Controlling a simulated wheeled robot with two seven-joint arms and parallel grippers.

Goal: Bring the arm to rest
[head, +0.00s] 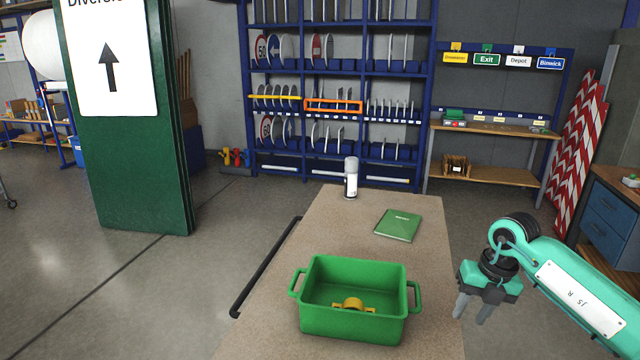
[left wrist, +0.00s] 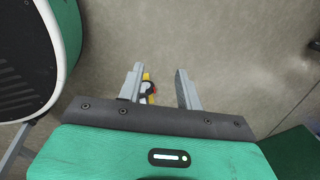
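My right arm comes in from the right in the head view. Its gripper (head: 474,309) points down beside the right edge of the table (head: 425,335), with its two grey fingers apart and nothing between them. My left gripper (left wrist: 158,88) shows only in the left wrist view. Its two grey fingers are spread apart over a grey floor.
A blue sign rack (head: 340,75) and a wooden bench (head: 490,128) are behind. The floor left of the table is clear.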

